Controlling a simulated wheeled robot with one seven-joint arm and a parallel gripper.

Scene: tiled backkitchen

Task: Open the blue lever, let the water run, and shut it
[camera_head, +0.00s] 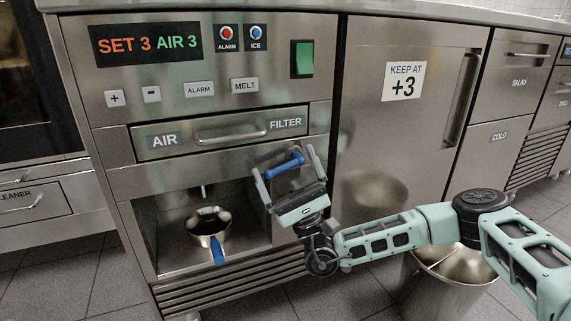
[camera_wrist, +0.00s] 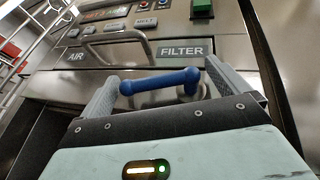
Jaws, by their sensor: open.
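The blue lever (camera_head: 285,165) is on the steel front below the filter drawer. It also shows in the wrist view (camera_wrist: 160,80), lying roughly crosswise between my fingers. My gripper (camera_head: 286,168) is open, with one finger on each side of the lever. I cannot tell whether a finger touches it. A pan with a blue handle (camera_head: 210,228) stands in the open recess below and to the left, under a short spout (camera_head: 204,190). No running water can be seen.
The air filter drawer (camera_head: 220,131) with its bar handle is just above. A green switch (camera_head: 302,59) and buttons are higher up. A closed steel door (camera_head: 400,120) is to the right. A metal bin (camera_head: 447,280) stands on the floor below my arm.

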